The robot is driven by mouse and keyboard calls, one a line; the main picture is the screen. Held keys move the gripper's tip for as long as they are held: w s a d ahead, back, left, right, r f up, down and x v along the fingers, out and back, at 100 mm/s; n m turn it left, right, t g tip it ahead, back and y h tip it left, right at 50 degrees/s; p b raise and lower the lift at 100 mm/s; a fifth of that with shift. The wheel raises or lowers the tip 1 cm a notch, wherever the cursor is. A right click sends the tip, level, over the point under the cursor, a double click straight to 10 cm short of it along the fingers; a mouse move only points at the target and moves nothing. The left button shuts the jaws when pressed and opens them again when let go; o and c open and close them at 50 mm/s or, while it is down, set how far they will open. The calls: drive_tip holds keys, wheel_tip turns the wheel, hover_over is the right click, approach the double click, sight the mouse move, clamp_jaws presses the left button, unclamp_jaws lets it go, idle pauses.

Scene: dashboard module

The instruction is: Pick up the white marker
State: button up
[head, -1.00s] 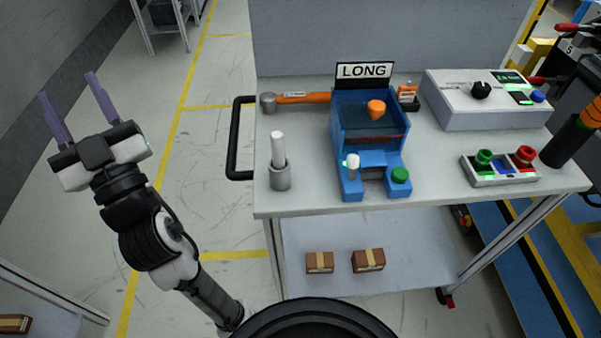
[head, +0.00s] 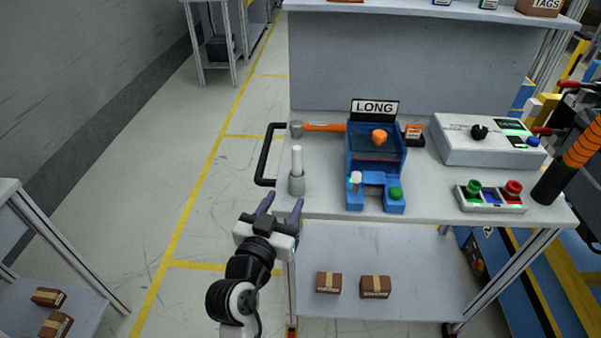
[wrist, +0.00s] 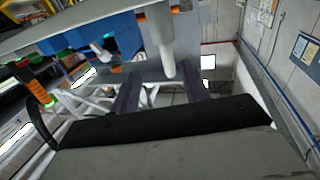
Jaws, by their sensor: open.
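The white marker (head: 296,160) stands upright in a small grey cup (head: 297,184) near the left front of the cart top. It also shows in the wrist view (wrist: 168,65), where the scene looks upside down. My gripper (head: 281,204) is open and empty at the cart's front left corner. Its purple fingers point toward the cup but are short of it and lower in the picture. In the wrist view the marker appears between the two fingers (wrist: 160,84), beyond them. Nothing hides the marker in the head view.
A blue fixture (head: 375,150) with a LONG sign stands right of the cup. A hammer (head: 322,127) lies behind it. A black handle (head: 263,165) juts from the cart's left side. A control box (head: 485,145) and a button panel (head: 490,198) are further right.

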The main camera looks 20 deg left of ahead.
sight(295, 169)
drive_tip(key=w+b, duration=0.4)
drive_tip(key=w, duration=0.2)
drive_tip(key=shift+w+a+r, duration=0.1)
drive_tip(key=shift+w+a, duration=0.05)
drive_tip(key=shift+w, duration=0.8)
drive_tip(key=w, duration=0.1)
drive_tip(key=w+p, duration=0.2)
drive_tip(key=w, duration=0.1)
drive_tip(key=shift+a+r, duration=0.4)
drive_tip(key=shift+w+f, duration=0.15)
drive_tip(key=shift+w, duration=0.5)
clamp_jaws()
